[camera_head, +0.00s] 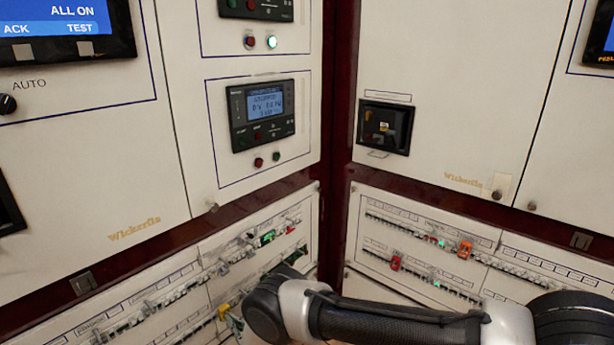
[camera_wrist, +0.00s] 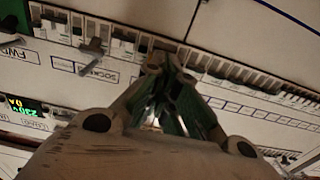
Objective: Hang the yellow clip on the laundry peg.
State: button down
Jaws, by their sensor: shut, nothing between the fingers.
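A small yellow piece (camera_head: 223,312), likely the yellow clip, shows on the lower breaker row of the left panel in the head view. My gripper (camera_head: 234,322) is just right of and below it, partly hidden behind my arm. In the wrist view my gripper (camera_wrist: 168,68) is shut and empty, with its fingertips close to the breaker row. Grey pegs (camera_wrist: 95,46) stick out from the row to the left. The labels are too blurred to tell which peg is laundry.
On the right panel an orange clip (camera_head: 465,250) and a red clip (camera_head: 395,262) sit on the breaker rows. A green piece (camera_head: 268,237) is on the left panel's upper row. The two panels meet in a corner. A meter display (camera_head: 263,110) is above.

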jog(key=shift+x, duration=0.85)
jog(key=v, duration=1.3)
jog(key=shift+s+d, duration=0.2)
dwell(0.6)
